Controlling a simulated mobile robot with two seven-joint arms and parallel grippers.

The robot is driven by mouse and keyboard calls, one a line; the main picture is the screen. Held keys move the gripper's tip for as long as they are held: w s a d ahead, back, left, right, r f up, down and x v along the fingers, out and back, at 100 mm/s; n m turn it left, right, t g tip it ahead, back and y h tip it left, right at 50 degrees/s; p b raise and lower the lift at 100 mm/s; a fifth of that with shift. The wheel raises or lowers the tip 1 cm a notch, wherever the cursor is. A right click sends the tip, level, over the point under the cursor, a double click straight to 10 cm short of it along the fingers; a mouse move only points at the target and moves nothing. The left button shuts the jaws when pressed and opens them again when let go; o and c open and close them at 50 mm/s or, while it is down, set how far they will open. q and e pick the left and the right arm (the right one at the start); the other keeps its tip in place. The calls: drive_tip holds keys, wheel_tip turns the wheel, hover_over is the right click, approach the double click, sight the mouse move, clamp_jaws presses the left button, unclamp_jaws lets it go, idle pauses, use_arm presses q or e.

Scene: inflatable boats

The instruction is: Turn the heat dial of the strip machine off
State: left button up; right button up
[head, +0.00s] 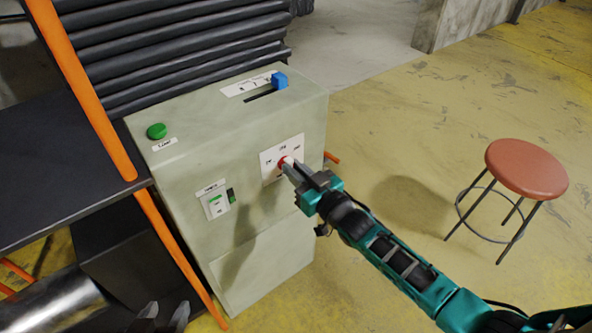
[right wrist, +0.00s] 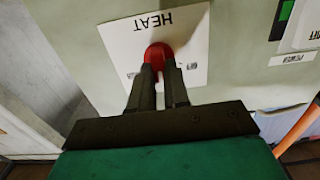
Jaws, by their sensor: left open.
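The strip machine (head: 240,240) is a pale green-grey cabinet. Its heat dial (right wrist: 158,53) is a red knob on a white plate (right wrist: 120,45) marked HEAT, which appears upside down in the right wrist view. In the head view the dial (head: 285,162) is mostly covered by my right gripper (head: 288,166). In the right wrist view the fingertips (right wrist: 160,70) are close together on both sides of the red knob. The fingers hide part of the dial, and I cannot read its setting. My left gripper (head: 165,314) is open and empty at the bottom edge of the head view.
The cabinet top carries a green button (head: 157,131) and a blue slider (head: 280,80). A power switch (head: 215,205) is on the front. A dark table (head: 50,190) with orange posts stands at left. A red stool (head: 526,169) stands at right on open yellow floor.

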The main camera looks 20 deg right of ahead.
clamp_jaws()
drive_tip(key=shift+n, duration=0.4)
drive_tip(key=shift+s+a+f+n+p, duration=0.1)
drive_tip(key=shift+a+n+p, duration=0.05)
drive_tip(key=shift+n, duration=2.6)
drive_tip(key=shift+a+f+n+p, duration=0.1)
drive_tip(key=shift+n+p, duration=0.05)
drive_tip(key=shift+n, duration=2.6)
drive_tip(key=o, duration=0.5)
unclamp_jaws()
drive_tip(key=shift+o, duration=0.2)
